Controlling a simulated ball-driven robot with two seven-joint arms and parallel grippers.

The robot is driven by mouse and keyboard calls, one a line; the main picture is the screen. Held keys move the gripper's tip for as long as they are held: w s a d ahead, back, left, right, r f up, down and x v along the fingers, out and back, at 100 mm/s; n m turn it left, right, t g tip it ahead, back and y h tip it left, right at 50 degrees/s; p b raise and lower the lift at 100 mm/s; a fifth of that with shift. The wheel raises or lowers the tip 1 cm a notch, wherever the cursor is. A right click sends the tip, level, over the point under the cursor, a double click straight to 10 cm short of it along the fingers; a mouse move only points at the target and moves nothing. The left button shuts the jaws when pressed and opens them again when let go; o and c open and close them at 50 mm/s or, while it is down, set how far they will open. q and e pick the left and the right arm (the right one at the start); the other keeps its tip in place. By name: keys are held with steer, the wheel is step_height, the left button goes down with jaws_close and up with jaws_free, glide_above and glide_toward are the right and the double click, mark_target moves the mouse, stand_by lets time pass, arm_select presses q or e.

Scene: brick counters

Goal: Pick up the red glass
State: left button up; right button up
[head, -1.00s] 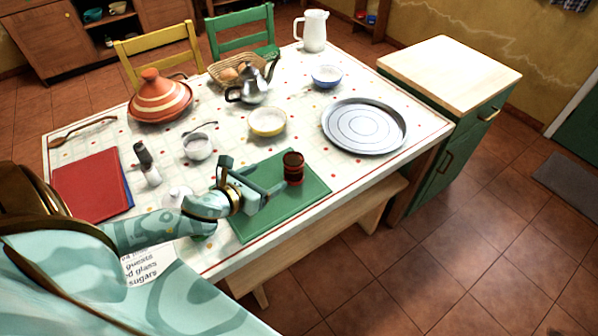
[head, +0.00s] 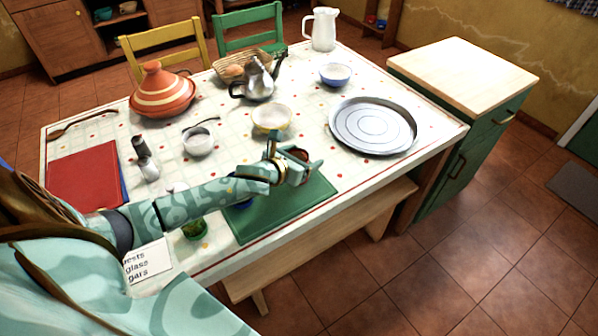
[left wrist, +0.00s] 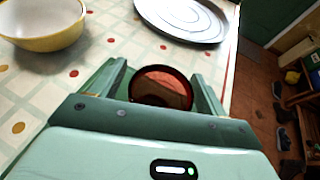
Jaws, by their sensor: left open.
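The red glass (head: 297,153) stands at the right part of the green mat (head: 285,207) on the table, mostly hidden behind my gripper in the head view. My left gripper (head: 305,168) is open with its fingers on either side of the glass. The left wrist view shows the glass's round dark-red rim (left wrist: 162,88) between the two green fingers. I cannot tell whether either finger touches it. My right gripper is not in view.
A yellow bowl (head: 272,118) stands beyond the mat, and a round metal tray (head: 373,126) lies to the right. A small green item (head: 194,229) and a blue item (head: 240,204) are near my left forearm. A teapot (head: 257,84) is farther back.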

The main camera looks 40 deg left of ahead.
arm_select(q)
steer(key=shift+s+r, duration=0.1)
steer(key=shift+c, duration=0.3)
steer(key=c, duration=1)
steer(key=shift+c, duration=0.4)
steer(key=shift+r, duration=0.1)
